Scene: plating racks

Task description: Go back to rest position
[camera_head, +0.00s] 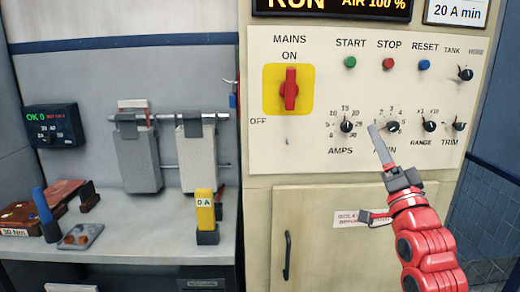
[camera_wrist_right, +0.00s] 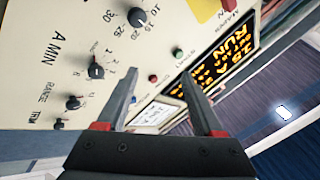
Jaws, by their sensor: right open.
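My right gripper (camera_head: 374,172) is raised in front of the cream control panel (camera_head: 270,150), below the row of knobs. Its red arm comes in from the lower right. In the right wrist view the two grey fingers (camera_wrist_right: 160,76) stand well apart with nothing between them. The MIN knob (camera_head: 393,127) shows just beyond one fingertip in the head view; I cannot tell the gap in depth, but the wrist view shows no knob between the fingers. My left gripper is not in view.
The panel carries a red MAINS switch (camera_head: 289,88) pointing up at ON, and an AMPS knob (camera_head: 347,127). A cabinet door handle (camera_head: 287,255) lies below. At left, a bench (camera_head: 150,215) holds a yellow tester (camera_head: 205,210) and two hanging grey plates (camera_head: 138,160).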

